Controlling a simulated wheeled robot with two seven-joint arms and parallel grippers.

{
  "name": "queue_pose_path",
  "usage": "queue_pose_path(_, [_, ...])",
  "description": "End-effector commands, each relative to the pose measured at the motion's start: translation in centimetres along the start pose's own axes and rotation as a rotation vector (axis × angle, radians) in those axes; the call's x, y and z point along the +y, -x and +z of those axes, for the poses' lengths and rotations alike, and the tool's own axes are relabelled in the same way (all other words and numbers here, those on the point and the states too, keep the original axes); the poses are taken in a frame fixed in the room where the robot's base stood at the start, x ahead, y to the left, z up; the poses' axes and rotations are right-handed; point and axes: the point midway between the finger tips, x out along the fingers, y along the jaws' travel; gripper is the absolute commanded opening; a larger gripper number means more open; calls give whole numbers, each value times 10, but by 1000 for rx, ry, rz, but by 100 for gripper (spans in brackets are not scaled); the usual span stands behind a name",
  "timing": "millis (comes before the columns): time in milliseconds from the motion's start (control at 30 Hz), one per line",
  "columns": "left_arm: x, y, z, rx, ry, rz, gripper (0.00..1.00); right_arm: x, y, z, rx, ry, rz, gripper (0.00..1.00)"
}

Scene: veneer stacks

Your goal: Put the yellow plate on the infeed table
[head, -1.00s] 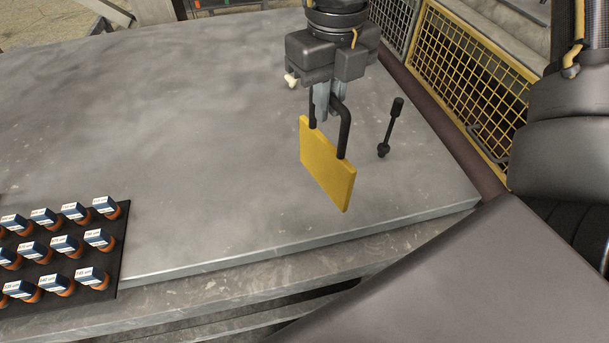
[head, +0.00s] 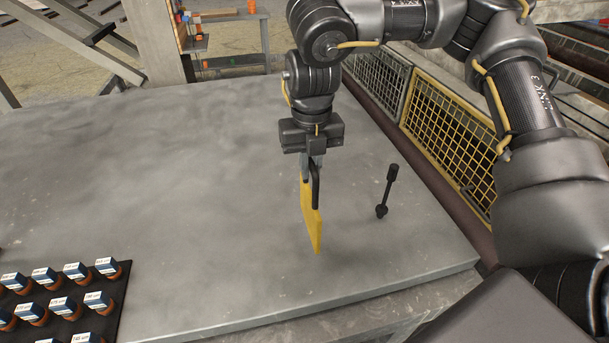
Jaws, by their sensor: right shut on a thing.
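The yellow plate (head: 311,218) hangs upright from its black handle, seen nearly edge-on in the head view. My right gripper (head: 314,168) is shut on that handle, with the plate below it. The plate is over the grey stone-like table top (head: 190,170); I cannot tell whether its lower edge touches the surface. My left gripper is not in view. Nothing in view is labelled as the infeed table.
A black tray (head: 116,308) with several labelled blocks lies at the lower left. A yellow mesh fence (head: 447,125) runs along the right. The table's middle is clear.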

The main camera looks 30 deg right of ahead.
Motion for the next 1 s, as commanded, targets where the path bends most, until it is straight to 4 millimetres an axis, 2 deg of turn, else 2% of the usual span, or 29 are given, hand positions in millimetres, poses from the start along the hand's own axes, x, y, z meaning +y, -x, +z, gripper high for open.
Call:
queue_pose_path(100, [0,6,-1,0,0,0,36,3,-16,14,3,-2,1,0])
queue_pose_path(233, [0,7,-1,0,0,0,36,4,-26,23,0,-1,2,0])
queue_pose_path(467, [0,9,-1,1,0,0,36,5,-32,27,0,-1,2,0])
queue_pose_path(733, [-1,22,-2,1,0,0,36,5,-62,29,1,0,1,0])
queue_pose_path(1000, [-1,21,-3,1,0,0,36,5,-66,29,-2,0,2,0])
